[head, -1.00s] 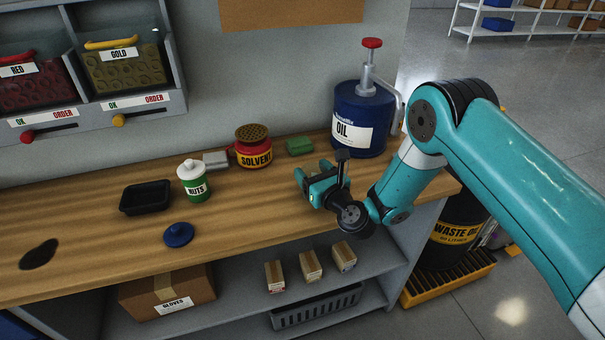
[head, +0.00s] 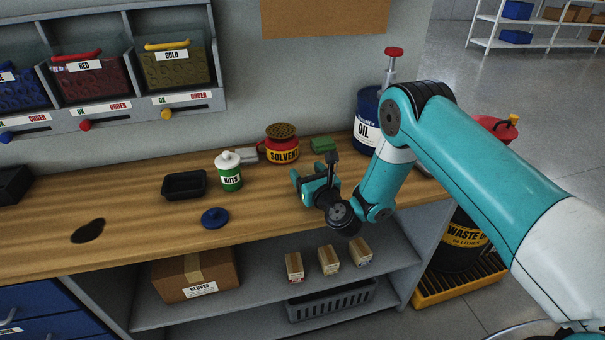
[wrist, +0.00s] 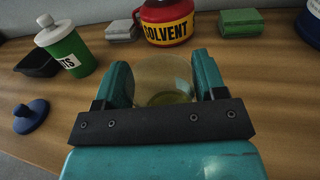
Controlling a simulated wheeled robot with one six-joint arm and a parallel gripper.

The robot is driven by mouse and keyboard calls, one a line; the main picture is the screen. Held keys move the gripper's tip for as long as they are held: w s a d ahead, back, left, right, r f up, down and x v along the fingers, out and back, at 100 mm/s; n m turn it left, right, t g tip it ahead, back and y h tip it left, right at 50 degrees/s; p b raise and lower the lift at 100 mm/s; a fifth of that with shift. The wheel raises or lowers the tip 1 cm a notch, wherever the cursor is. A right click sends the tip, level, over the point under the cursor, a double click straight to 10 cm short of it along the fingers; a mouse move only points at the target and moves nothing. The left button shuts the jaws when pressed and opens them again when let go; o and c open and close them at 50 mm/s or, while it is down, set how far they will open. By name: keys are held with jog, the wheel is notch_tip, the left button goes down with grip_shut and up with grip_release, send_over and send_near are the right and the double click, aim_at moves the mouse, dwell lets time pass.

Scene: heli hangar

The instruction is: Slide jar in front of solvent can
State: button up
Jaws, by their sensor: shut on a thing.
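A clear glass jar (wrist: 163,82) with a little yellowish contents stands between the fingers of my gripper (wrist: 161,74) in the wrist view. My gripper is shut on it, low over the bench. The jar's near lower part is hidden by the gripper. The red solvent can (wrist: 166,29), with a yellow label band, is straight beyond the jar, with a gap of bare wood between. In the head view, the solvent can (head: 282,150) stands near the wall, and my gripper (head: 312,174) is in front of it and to its right. The jar cannot be made out there.
A green sponge (head: 323,144) and blue oil can (head: 366,125) stand right of the solvent can. A dark stain (head: 88,231) marks the left bench.

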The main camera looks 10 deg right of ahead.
jog(key=shift+d, duration=0.1)
jog(key=o, duration=1.1)
jog(key=shift+o, duration=0.2)
